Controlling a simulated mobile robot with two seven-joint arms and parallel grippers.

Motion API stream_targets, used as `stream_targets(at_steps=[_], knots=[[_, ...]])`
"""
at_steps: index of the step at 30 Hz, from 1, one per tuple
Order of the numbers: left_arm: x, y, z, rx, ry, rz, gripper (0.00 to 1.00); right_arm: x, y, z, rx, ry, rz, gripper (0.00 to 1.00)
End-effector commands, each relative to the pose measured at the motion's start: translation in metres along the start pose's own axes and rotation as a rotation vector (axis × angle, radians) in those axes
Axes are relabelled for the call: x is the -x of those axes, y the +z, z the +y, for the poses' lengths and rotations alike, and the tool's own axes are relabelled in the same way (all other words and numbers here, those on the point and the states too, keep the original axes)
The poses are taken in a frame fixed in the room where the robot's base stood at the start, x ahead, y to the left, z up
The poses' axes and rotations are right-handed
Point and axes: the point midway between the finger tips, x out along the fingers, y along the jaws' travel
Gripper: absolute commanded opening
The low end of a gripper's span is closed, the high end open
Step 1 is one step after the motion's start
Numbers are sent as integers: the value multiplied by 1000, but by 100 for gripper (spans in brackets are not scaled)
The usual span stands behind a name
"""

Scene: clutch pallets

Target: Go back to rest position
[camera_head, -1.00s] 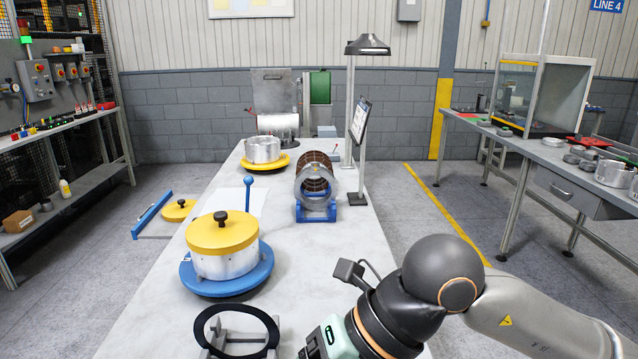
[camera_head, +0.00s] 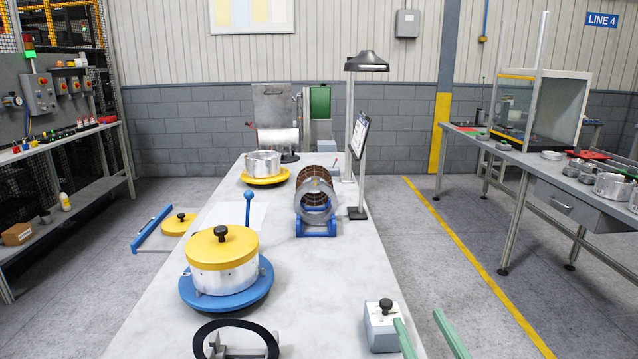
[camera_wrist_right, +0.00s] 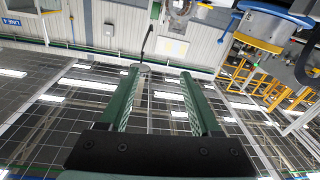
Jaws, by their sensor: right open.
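My right gripper (camera_head: 418,318) shows only as two green fingers at the lower right of the head view. The fingers are apart with nothing between them. In the right wrist view the same two fingers (camera_wrist_right: 161,72) point up the picture, spread, with wall and open room beyond them. The fingers overlap the edge of a small grey box with a black knob (camera_head: 382,328) in the head view; I cannot tell how far above or in front of it they are. My left gripper is not in view.
The long pale table (camera_head: 300,285) holds a yellow-lidded pot (camera_head: 222,275) on a blue round base, a black ring (camera_head: 205,335) on a stand and a copper-wound cylinder (camera_head: 316,195) on a blue cradle. A side bench (camera_head: 560,170) stands right, with clear floor between.

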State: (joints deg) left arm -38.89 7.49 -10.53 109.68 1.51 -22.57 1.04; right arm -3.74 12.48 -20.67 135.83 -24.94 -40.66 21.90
Motion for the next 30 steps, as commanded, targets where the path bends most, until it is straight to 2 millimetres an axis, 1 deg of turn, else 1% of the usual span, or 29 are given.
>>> stream_targets(at_steps=[1, 2, 3, 5, 6, 8, 9, 11, 12, 15, 20, 21, 22, 24, 30], knots=[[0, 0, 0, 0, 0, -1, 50, 12, 39, 7, -14, 23, -146, 64], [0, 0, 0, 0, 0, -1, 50, 20, 61, 11, -18, 32, -231, 64], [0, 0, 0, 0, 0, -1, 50, 34, 88, 14, -22, 39, -340, 64], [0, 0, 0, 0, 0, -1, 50, 57, 124, 17, -27, 42, -496, 64], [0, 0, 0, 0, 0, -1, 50, 72, 145, 18, -30, 38, -588, 64], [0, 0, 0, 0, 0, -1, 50, 96, 170, 17, -32, 27, -709, 64], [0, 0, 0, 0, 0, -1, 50, 111, 183, 17, -32, 19, -781, 64], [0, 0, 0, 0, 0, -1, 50, 132, 200, 16, -34, 3, -876, 64], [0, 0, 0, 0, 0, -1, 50, 145, 210, 14, -35, -8, -934, 64], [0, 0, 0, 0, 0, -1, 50, 178, 229, 11, -38, -39, -1066, 64], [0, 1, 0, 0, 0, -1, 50, 229, 249, 6, -44, -98, -1253, 64], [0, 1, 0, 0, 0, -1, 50, 242, 253, 4, -46, -114, -1297, 64], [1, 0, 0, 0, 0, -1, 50, 249, 255, 3, -47, -125, -1323, 64], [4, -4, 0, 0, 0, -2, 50, 237, 258, 0, -49, -126, -1276, 64], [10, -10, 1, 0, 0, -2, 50, 220, 273, -8, -62, -136, -1182, 64]])
